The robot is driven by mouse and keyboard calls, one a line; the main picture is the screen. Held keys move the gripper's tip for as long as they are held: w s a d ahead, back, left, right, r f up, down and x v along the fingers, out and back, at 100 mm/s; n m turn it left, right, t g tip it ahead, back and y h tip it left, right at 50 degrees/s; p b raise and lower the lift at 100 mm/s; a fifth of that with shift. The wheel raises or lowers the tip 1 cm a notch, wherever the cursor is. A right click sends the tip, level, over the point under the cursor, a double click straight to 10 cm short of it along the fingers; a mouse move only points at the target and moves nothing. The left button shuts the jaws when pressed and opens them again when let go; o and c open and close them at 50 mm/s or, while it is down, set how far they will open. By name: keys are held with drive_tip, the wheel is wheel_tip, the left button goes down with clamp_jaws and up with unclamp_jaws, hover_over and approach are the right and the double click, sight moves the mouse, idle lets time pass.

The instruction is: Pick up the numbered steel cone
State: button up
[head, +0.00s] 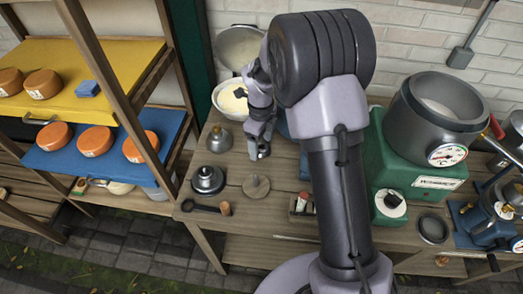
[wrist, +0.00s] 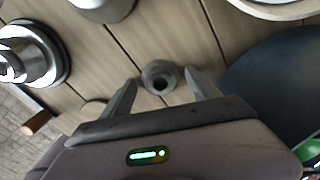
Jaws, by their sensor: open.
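A small grey steel piece (wrist: 159,77), round with a dark hole in its top, stands on the wooden bench in the wrist view. It looks like the steel cone; no number is readable on it. My gripper (wrist: 162,80) is open, with one fingertip on each side of the piece. The fingers look empty, and I cannot tell whether they touch it. In the head view my gripper (head: 260,152) is over the bench, and I cannot make out the small piece there.
A white bowl (head: 229,99) is behind. A green machine with a steel pot (head: 440,105) stands right. Shelves with orange cheeses (head: 95,141) are left.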

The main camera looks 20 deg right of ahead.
drive_tip(key=shift+r, duration=0.1)
drive_tip(key=c, duration=1.5)
wheel_tip(320, 180, up, 10)
drive_tip(key=p, duration=0.4)
clamp_jaws()
